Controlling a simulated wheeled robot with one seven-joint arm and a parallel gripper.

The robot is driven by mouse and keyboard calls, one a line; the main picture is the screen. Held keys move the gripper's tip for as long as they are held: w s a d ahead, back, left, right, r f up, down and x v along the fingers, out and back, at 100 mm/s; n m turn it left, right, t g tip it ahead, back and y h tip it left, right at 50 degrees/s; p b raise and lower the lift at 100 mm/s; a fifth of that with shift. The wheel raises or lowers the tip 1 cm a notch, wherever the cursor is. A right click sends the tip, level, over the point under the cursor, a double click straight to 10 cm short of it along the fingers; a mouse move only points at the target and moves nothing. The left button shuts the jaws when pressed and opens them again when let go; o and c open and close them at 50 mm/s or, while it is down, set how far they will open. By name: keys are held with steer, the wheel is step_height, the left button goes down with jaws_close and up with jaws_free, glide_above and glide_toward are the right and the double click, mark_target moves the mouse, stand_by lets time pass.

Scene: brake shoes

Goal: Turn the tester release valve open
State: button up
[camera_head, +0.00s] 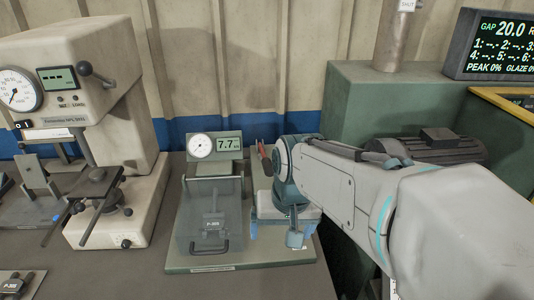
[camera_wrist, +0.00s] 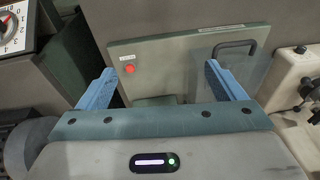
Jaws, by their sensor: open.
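The tester (camera_head: 240,262) is a green plate with a gauge, a 7.7 display (camera_head: 228,144) and a clear cover over a block. A red lever (camera_head: 263,153) shows behind my arm in the head view. In the wrist view, a round red knob (camera_wrist: 130,68) sits beside a small label on the plate; I cannot tell whether it or the lever is the release valve. My gripper (camera_head: 274,234) is open and empty over the plate's right side. In the wrist view, the knob appears between my gripper's fingers (camera_wrist: 158,70), nearer the left one. The head view does not show the knob.
The clear cover's dark handle (camera_wrist: 237,46) is close to the right finger in the wrist view. A beige press (camera_head: 125,205) stands left of the tester. A green cabinet with a motor (camera_head: 425,147) and a display screen (camera_head: 500,45) are at the right.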

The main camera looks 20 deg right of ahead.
steer(key=w+d+r+m+g+y+p, duration=0.1)
steer(key=w+d+r+m, duration=0.2)
steer(key=w+d+m, duration=0.45)
steer(key=w+d+r+m+y+p, duration=0.2)
steer(key=w+m, duration=0.2)
steer(key=w, duration=0.6)
steer(key=w+d+f+m+y, duration=0.1)
steer(key=w+d+f+m, duration=0.2)
steer(key=w+d+m, duration=0.4)
steer(key=shift+n, duration=0.45)
steer(key=x, duration=1.2)
steer(key=shift+w+d+f+p, duration=0.3)
steer(key=shift+w+f+p, duration=0.05)
steer(key=c, duration=1)
